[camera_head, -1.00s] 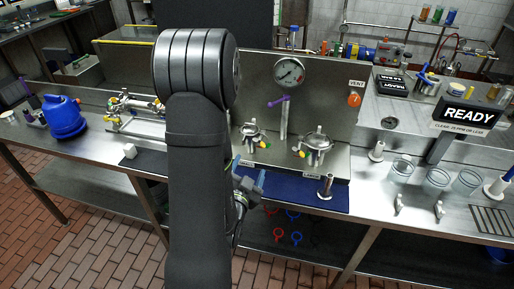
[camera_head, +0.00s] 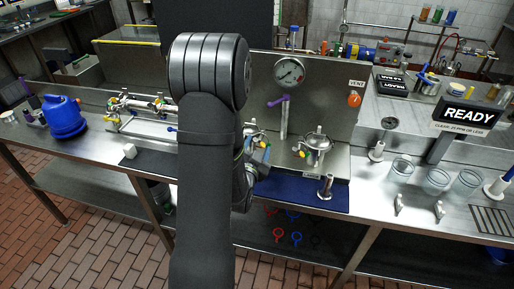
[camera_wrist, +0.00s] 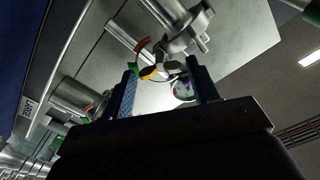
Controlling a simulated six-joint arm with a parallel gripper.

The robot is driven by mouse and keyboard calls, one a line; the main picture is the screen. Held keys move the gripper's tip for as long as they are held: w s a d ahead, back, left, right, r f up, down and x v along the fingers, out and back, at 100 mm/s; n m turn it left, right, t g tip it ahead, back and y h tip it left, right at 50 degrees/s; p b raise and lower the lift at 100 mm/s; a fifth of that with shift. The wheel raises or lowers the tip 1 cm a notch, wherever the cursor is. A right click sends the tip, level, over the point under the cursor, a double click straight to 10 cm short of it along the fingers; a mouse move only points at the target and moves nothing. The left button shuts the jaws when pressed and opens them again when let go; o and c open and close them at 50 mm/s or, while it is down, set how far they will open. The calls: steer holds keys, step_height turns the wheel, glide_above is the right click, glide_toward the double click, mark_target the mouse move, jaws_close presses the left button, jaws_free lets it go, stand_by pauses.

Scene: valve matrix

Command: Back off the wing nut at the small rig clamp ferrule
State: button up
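The small rig clamp ferrule (camera_head: 250,131) is mostly hidden behind my arm in the head view. In the wrist view a steel clamp (camera_wrist: 182,28) fills the top centre, with a grey wing-shaped piece (camera_wrist: 166,67), likely the wing nut, below it, and yellow (camera_wrist: 148,73) and green parts beside it. My gripper (camera_wrist: 165,88) is open, its two fingers well apart. The grey piece shows beyond and between the fingertips; I cannot tell whether it lies within their grasp. In the head view the fingers are largely hidden by the arm.
The larger rig clamp (camera_head: 316,146) stands to the right, with a pressure gauge (camera_head: 289,73) behind. A small steel cylinder (camera_head: 326,186) stands on the blue mat (camera_head: 290,193). A blue jug (camera_head: 65,118) is far left. Glass beakers (camera_head: 438,178) stand at right.

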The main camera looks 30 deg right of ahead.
steer(key=c, duration=0.6)
steer(key=shift+n, duration=0.3)
steer(key=n, duration=1.1)
stand_by(0.4)
steer(key=o, duration=1)
